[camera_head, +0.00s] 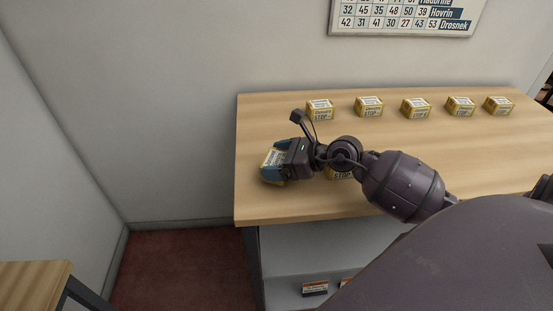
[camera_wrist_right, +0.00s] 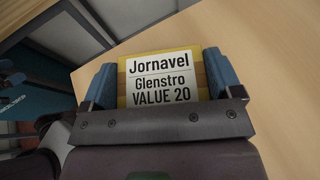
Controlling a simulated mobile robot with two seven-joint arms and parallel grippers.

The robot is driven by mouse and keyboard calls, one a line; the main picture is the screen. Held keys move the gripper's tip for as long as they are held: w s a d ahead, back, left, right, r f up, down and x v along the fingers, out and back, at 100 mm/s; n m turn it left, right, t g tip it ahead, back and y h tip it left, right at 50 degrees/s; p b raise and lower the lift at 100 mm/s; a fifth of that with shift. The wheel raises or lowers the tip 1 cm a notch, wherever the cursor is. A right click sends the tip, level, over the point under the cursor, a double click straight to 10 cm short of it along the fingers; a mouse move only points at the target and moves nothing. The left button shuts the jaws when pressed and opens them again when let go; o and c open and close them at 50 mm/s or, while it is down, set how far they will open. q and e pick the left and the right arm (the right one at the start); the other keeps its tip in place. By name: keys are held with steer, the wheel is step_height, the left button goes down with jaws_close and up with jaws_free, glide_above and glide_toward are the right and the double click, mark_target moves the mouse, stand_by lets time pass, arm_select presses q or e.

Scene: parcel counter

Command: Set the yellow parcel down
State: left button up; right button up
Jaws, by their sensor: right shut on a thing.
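My right gripper (camera_head: 275,164) reaches over the left end of the wooden counter (camera_head: 300,200). Its blue fingers are shut on a yellow parcel (camera_head: 270,156) with a white label. In the right wrist view the held parcel (camera_wrist_right: 160,75) sits between the two fingers (camera_wrist_right: 165,85), and its label reads "Jornavel, Glenstro, VALUE 20". The parcel is at or just above the counter; I cannot tell whether it touches. My left gripper is not in view.
Several yellow parcels stand in a row along the counter's back, the leftmost (camera_head: 319,110) nearest my gripper. Another yellow parcel (camera_head: 338,175) is partly hidden under my right arm. The counter's left edge is close to the held parcel. A lower shelf (camera_head: 290,286) holds small dark-and-orange boxes (camera_head: 314,289).

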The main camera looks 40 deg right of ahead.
steer(key=shift+f+b, duration=0.3)
steer(key=shift+f, duration=0.25)
steer(key=o, duration=0.8)
steer(key=v, duration=1.1)
steer(key=shift+p, duration=0.3)
steer(key=shift+a, duration=0.1)
